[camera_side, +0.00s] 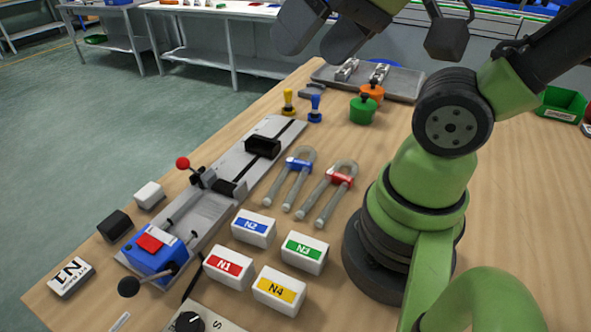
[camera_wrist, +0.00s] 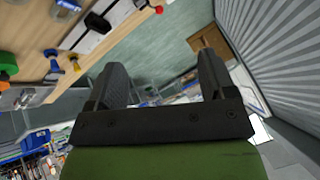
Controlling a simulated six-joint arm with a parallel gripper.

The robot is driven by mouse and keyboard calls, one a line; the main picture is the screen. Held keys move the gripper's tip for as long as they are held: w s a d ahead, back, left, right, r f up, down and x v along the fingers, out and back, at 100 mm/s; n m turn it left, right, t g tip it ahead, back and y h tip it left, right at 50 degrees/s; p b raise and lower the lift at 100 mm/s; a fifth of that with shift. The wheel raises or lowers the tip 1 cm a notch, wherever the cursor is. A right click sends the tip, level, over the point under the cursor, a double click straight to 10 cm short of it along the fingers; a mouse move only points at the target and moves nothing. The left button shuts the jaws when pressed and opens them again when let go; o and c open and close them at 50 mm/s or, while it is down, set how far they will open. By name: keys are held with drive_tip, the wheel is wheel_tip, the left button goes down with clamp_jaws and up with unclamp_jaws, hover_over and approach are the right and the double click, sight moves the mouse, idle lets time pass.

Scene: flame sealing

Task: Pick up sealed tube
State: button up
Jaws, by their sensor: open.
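Two U-shaped grey tubes lie side by side on the wooden table in the side view. One has a blue band (camera_side: 299,165), the other a red band (camera_side: 341,180). Both lie flat, with the bends toward the back. I cannot tell which one is sealed. My gripper (camera_side: 322,27) is high at the top edge of the side view, well above and apart from the tubes. Its fingers are spread with nothing between them. The wrist view shows the same open gripper (camera_wrist: 162,76) with empty space between the fingers; no tube is clear there.
Left of the tubes runs a long metal rail fixture (camera_side: 218,197) with a red-knobbed lever and a blue unit (camera_side: 158,258). Several labelled white blocks (camera_side: 254,230) stand in front. Yellow (camera_side: 289,103) and blue (camera_side: 315,109) stamps, a green pot (camera_side: 362,111) and a grey tray (camera_side: 402,84) are behind.

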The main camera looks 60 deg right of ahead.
drive_tip(key=w+d+f+m+g+h, duration=0.25)
drive_tip(key=w+d+f+m, duration=0.2)
drive_tip(key=w, duration=0.25)
drive_tip(key=m+g, duration=0.5)
drive_tip(key=m, duration=0.3)
hover_over(297, 163)
drive_tip(key=shift+y, duration=0.25)
drive_tip(key=f, duration=2)
drive_tip(key=shift+s, duration=0.3)
drive_tip(key=shift+w+f, duration=0.15)
drive_tip(key=shift+f, duration=1.5)
drive_tip(key=shift+w+f, duration=0.1)
drive_tip(key=shift+f, duration=1.55)
drive_tip(key=shift+c, duration=0.4)
drive_tip(key=c, duration=0.6)
